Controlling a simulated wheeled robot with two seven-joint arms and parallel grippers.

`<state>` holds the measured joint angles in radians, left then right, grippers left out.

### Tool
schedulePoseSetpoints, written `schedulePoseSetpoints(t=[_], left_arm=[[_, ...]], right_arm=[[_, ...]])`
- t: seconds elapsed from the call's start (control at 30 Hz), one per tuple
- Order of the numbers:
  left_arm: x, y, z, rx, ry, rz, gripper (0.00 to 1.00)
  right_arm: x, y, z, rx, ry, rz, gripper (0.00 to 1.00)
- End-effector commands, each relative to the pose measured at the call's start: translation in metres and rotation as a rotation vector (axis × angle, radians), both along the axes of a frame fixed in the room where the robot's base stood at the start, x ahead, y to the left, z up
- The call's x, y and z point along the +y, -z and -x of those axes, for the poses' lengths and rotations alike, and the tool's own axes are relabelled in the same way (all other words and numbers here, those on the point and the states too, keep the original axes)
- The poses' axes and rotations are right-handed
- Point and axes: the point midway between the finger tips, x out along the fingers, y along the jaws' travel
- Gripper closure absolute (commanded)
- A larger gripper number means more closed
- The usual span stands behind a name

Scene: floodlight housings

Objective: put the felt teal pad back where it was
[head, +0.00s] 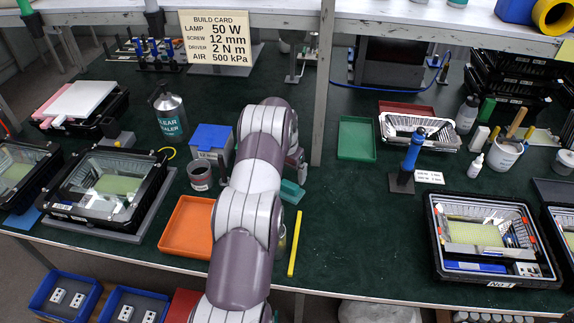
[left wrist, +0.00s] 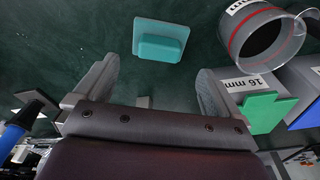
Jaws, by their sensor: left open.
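The teal pad (left wrist: 160,41), a flat plate with a raised block on it, lies on the dark green bench top in the left wrist view. In the head view the teal pad (head: 291,192) shows just right of my left arm, partly hidden by it. My left gripper (left wrist: 152,88) is open and empty, its two fingers spread on either side, with the pad beyond the fingertips and apart from them. In the head view my left gripper (head: 297,163) is mostly hidden behind my arm. My right gripper is in neither view.
An orange tray (head: 188,228), a dark cup (head: 201,177) and a blue-topped box (head: 210,138) stand left of my arm. A yellow strip (head: 295,244) lies to its right. A green tray (head: 357,138) and a blue-handled driver (head: 411,155) stand farther right. A shelf post (head: 321,90) rises behind.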

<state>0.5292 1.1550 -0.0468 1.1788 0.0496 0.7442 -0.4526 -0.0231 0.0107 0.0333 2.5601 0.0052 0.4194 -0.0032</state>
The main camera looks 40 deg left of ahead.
Motion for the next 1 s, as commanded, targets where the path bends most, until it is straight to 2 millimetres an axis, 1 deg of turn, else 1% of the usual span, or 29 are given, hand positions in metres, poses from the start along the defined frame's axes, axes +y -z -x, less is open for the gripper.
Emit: schedulePoseSetpoints(t=[0.1, 0.2, 0.27, 0.33, 0.37, 0.43, 0.47, 0.5, 0.57, 0.6, 0.67, 0.7, 0.77, 0.8, 0.83, 0.9, 1.0], left_arm=[[0.0, -0.022, 0.003, -0.001, 0.0, -0.001, 0.02], [-0.001, -0.036, 0.004, 0.0, 0.0, 0.0, 0.02], [-0.001, -0.04, 0.005, 0.001, 0.0, 0.0, 0.02], [-0.007, -0.048, 0.005, 0.0, 0.004, 0.0, 0.02], [-0.015, -0.053, 0.006, 0.001, 0.007, 0.0, 0.02], [-0.046, -0.071, 0.011, -0.001, 0.021, 0.0, 0.02], [-0.065, -0.08, 0.015, -0.001, 0.03, 0.0, 0.02], [-0.094, -0.094, 0.025, -0.003, 0.042, 0.001, 0.02], [-0.14, -0.113, 0.05, -0.002, 0.062, 0.003, 0.02], [-0.168, -0.123, 0.071, -0.003, 0.073, 0.004, 0.02], [-0.205, -0.134, 0.107, -0.004, 0.09, 0.006, 0.02], [-0.225, -0.139, 0.132, -0.005, 0.1, 0.008, 0.02], [-0.248, -0.143, 0.168, -0.007, 0.113, 0.01, 0.02], [-0.259, -0.144, 0.189, -0.007, 0.119, 0.012, 0.02], [-0.265, -0.144, 0.202, -0.008, 0.125, 0.013, 0.02], [-0.274, -0.144, 0.227, -0.007, 0.132, 0.014, 0.02], [-0.279, -0.143, 0.243, -0.006, 0.135, 0.016, 0.02]], right_arm=[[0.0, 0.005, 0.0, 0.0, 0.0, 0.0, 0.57], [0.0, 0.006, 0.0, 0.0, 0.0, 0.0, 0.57], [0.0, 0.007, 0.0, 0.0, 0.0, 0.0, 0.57], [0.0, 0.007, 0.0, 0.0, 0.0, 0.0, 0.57], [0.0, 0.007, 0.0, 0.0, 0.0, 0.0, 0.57], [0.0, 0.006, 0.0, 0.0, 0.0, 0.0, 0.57], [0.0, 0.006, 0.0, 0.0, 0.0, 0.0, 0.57], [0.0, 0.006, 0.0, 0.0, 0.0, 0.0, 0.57], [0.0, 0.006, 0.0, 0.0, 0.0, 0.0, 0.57], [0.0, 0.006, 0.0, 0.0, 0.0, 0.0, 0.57], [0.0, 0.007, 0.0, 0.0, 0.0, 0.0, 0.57], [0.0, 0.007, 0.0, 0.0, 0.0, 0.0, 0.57], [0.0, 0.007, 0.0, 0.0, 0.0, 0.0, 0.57], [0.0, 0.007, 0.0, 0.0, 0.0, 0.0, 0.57], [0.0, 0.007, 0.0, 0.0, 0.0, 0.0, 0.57], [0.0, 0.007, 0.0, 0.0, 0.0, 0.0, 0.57], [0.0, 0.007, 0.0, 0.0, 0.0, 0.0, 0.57]])
